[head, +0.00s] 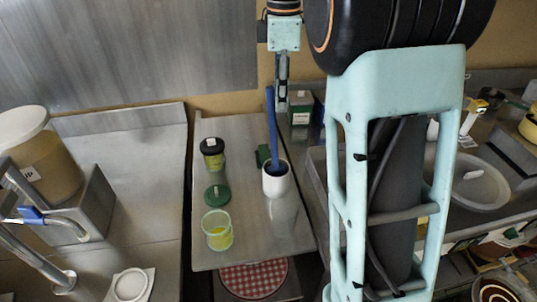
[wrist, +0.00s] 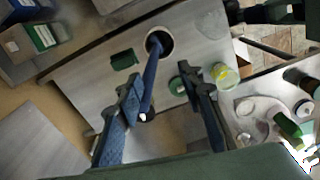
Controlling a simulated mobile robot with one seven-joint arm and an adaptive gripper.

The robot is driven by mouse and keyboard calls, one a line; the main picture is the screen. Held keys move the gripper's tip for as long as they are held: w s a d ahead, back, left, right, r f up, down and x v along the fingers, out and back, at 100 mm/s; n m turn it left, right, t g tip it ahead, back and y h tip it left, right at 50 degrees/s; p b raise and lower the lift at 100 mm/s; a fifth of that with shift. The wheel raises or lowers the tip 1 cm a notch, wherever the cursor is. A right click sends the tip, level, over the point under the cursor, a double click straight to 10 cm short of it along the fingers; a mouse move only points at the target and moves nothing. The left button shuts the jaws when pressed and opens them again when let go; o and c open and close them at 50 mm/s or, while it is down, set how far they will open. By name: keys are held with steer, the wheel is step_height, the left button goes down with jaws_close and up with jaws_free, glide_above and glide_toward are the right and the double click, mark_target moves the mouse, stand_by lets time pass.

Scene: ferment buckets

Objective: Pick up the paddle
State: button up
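The blue paddle (head: 272,125) stands slightly tilted in a white cup (head: 276,180), its lower end hidden inside the cup. In the wrist view the paddle (wrist: 151,85) runs from the dark cup mouth (wrist: 159,42) toward the camera. My gripper (wrist: 162,90) is open, its two fingers well apart. The paddle's upper end appears between the fingers, much closer to the left finger; I cannot tell whether they touch. In the head view my gripper (head: 282,88) points down at the paddle's top.
A dark-lidded jar (head: 212,153), a green lid (head: 217,195) and a glass of yellow liquid (head: 217,230) stand left of the cup on the grey board (head: 235,130). A green-and-white box (head: 301,108) is behind right. A lidded bucket (head: 40,160) stands far left.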

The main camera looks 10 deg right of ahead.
step_height(320, 180, down, 5)
glide_above(274, 144)
steer(key=shift+s+d+f+p, duration=0.1)
steer(key=shift+d+f+p, duration=0.1)
steer(key=shift+f, duration=1.25)
steer(key=shift+s+d+f+p, duration=0.1)
steer(key=shift+f+p, duration=0.05)
steer(key=shift+f, duration=1.25)
jaws_close()
